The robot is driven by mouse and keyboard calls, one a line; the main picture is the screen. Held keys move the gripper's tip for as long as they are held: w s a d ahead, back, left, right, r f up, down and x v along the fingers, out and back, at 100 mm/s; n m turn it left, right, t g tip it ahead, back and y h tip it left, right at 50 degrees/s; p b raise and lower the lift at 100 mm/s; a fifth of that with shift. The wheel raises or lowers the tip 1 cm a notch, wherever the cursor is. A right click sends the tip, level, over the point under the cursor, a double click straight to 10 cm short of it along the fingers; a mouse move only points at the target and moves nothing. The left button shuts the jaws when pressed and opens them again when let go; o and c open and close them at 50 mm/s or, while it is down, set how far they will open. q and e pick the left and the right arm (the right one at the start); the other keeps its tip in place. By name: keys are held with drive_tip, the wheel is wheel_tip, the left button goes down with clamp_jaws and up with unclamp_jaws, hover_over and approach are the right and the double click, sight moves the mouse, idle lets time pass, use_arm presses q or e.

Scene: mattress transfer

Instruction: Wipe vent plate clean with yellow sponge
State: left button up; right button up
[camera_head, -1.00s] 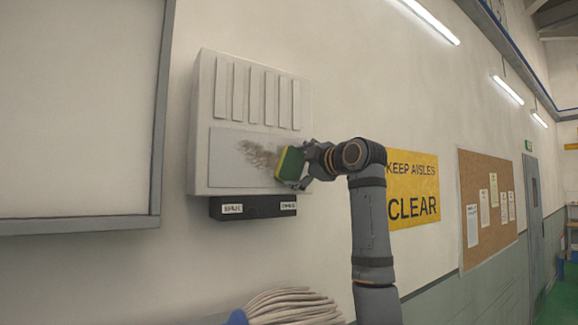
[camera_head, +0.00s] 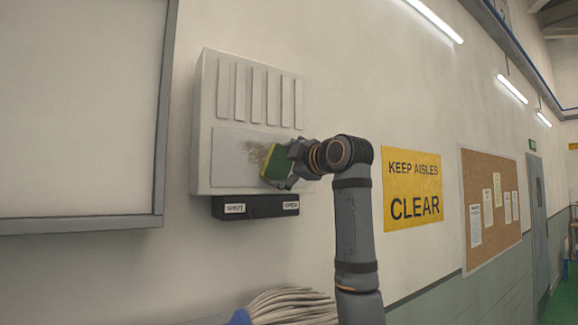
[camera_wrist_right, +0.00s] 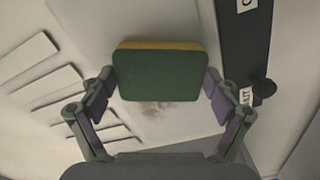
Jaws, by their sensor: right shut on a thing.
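The vent plate (camera_head: 228,158) is a flat grey panel on the lower half of a white wall box. A brown smudge (camera_head: 256,153) shows on it, just left of the sponge. My right gripper (camera_head: 284,166) is shut on the sponge (camera_head: 273,163), which has a green face and a yellow edge, and holds it at the plate's right part. In the right wrist view the sponge (camera_wrist_right: 158,75) sits between both fingers, with a faint smudge (camera_wrist_right: 155,108) beyond it. I cannot tell whether the sponge presses on the plate. My left gripper is not in view.
Slats (camera_head: 257,97) line the box above the plate. A black bar (camera_head: 255,206) labelled SHUT and OPEN is mounted below the box. A framed white board (camera_head: 80,110) hangs left, a yellow sign (camera_head: 412,188) right. A grey fibrous bundle (camera_head: 292,306) shows at the bottom.

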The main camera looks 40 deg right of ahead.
drive_tip(key=shift+w+a, duration=0.2)
drive_tip(key=shift+a, duration=4.05)
drive_tip(key=shift+w+a, duration=0.15)
drive_tip(key=shift+a, duration=0.95)
drive_tip(key=shift+d+r, duration=0.1)
drive_tip(key=shift+r, duration=1.15)
drive_tip(key=shift+d, duration=2.05)
drive_tip(key=shift+d, duration=0.1)
